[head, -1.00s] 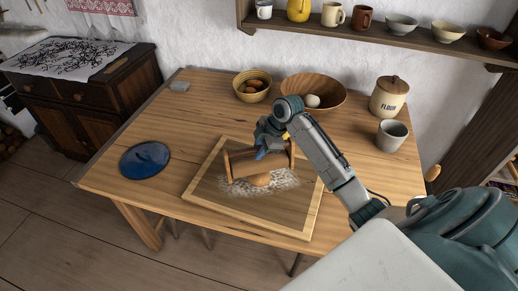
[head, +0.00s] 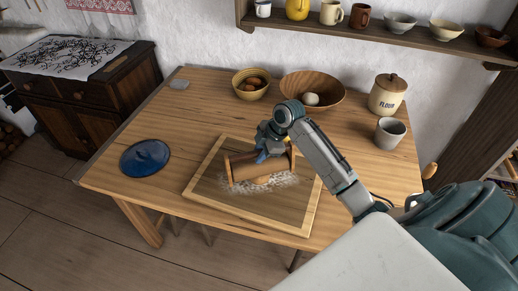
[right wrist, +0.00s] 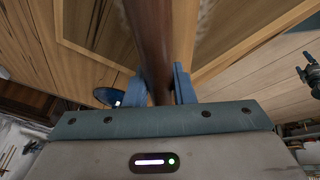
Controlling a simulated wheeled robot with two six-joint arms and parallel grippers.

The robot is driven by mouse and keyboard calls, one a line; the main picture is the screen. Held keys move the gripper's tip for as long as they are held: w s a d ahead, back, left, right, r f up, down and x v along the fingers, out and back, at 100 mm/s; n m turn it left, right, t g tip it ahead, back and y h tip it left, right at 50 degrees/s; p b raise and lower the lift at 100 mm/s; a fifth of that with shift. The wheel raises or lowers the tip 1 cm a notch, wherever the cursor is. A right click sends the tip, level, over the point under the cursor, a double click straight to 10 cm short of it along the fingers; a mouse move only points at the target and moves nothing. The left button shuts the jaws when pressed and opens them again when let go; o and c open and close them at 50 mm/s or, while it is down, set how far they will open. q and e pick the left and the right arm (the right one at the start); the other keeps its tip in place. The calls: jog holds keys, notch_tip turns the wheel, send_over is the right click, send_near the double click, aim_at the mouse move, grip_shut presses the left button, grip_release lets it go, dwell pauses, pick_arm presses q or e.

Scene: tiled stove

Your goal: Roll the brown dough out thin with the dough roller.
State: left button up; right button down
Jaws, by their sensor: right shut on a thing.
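The dough roller (head: 262,169), a wooden cylinder in a dark frame, lies across the board in the head view. My right gripper (head: 270,148) is shut on its handle from above. In the right wrist view the brown handle (right wrist: 148,35) runs between the two blue fingers of my right gripper (right wrist: 153,88). The brown dough (head: 262,181) shows only as a strip below the roller; the roller covers most of it, and I cannot tell how thick it is. The wooden board (head: 233,207) lies under both, with white flour (head: 285,181) around the dough.
At the back stand a small bowl (head: 240,92), a large wooden bowl (head: 325,97), a flour jar (head: 387,97) and a grey cup (head: 390,134). The table left of the board is mostly clear.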

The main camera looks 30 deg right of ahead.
jog(key=w, duration=0.1)
jog(key=w+d, duration=0.1)
jog(key=w, duration=0.1)
dwell(0.4)
